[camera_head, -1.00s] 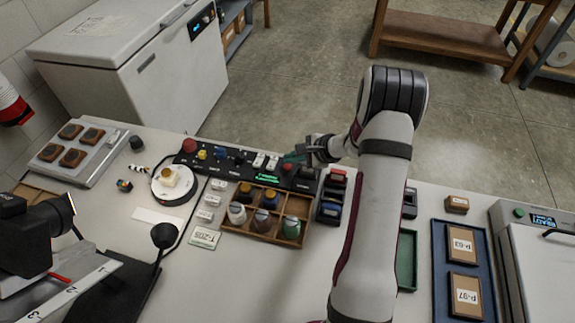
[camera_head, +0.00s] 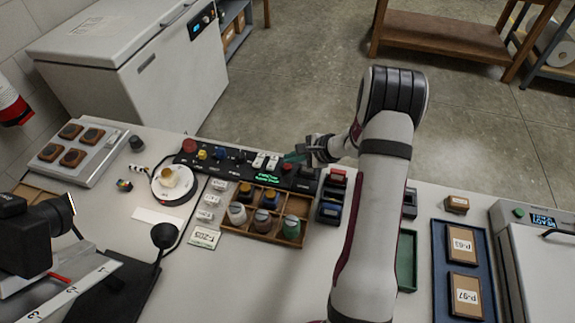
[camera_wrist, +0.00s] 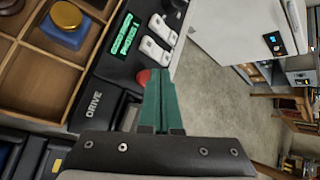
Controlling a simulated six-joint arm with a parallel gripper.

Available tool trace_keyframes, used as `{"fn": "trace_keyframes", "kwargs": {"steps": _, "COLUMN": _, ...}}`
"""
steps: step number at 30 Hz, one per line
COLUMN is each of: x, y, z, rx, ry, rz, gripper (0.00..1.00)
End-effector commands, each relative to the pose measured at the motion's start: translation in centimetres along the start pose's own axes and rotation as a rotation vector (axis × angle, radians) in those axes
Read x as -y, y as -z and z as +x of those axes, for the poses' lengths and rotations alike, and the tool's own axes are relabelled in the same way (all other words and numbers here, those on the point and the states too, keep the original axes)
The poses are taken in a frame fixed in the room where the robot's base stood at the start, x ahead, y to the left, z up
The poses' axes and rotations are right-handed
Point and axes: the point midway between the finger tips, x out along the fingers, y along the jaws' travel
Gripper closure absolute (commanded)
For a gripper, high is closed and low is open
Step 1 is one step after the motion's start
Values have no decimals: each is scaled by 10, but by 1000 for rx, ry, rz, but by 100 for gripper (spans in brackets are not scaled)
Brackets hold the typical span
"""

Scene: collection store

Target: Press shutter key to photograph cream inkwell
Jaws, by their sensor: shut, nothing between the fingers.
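The cream inkwell (camera_head: 171,179) stands on a round white turntable (camera_head: 168,195) at the left of the table. The black control panel (camera_head: 220,161) carries coloured buttons, white switches and a small green-lit display (camera_head: 266,178). My gripper (camera_head: 296,157) is shut and empty over the panel's right end. In the wrist view its green fingers (camera_wrist: 160,88) are together beside a red button (camera_wrist: 143,77), partly covering it; contact cannot be told. Which control is the shutter key cannot be read.
A black camera (camera_head: 30,238) stands on a numbered rail at the left, facing the turntable. A wooden tray (camera_head: 262,233) with several inkwells lies just in front of the panel. Dark stamps (camera_head: 331,199) stand beside my arm. A blue tray (camera_head: 443,285) is at the right.

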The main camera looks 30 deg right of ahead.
Motion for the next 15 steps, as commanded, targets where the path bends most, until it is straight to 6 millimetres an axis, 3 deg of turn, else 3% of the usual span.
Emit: {"fn": "trace_keyframes", "kwargs": {"steps": 15, "x": -4, "y": 4, "z": 6, "rx": 0, "ry": 0, "rz": 0, "gripper": 100}}
